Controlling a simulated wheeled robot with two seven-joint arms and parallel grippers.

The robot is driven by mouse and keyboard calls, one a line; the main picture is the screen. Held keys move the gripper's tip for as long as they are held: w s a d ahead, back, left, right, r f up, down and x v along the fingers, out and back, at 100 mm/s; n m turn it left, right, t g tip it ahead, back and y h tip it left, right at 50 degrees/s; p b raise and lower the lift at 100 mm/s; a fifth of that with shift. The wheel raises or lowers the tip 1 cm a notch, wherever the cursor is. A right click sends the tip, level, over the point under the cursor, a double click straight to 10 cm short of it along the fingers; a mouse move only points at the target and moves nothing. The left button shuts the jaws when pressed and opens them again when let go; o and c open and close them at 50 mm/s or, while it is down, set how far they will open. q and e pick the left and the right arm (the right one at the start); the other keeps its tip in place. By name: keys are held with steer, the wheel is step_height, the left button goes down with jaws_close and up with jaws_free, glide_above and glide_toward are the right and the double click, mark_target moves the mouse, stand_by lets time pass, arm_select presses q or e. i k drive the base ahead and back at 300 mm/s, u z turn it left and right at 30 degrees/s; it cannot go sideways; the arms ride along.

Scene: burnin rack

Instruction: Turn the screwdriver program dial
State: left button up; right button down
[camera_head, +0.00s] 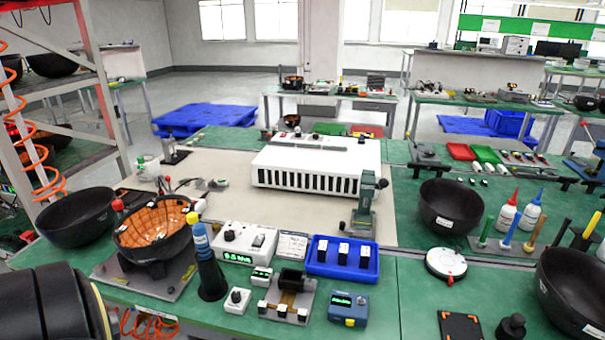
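A blue electric screwdriver (202,245) stands upright in a black conical holder (211,284) at the front left of the green bench. Right behind it is a white controller box (245,243) with a green lit display, a small dark knob (229,236) and a switch. A small white box with a black dial (237,297) sits in front of it. A blue box (348,308) with a display and a small knob stands farther right. I cannot tell which knob is the screwdriver program dial, nor read their settings. Neither gripper is in view.
A blue tray (315,272), a fixture with a black block (291,281) and an orange-lined bowl (155,233) crowd the nearby bench. A large white rack unit (317,158) lies behind on a beige mat (230,207).

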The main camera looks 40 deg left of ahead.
mark_target(229, 236)
steer(key=u, duration=1.85)
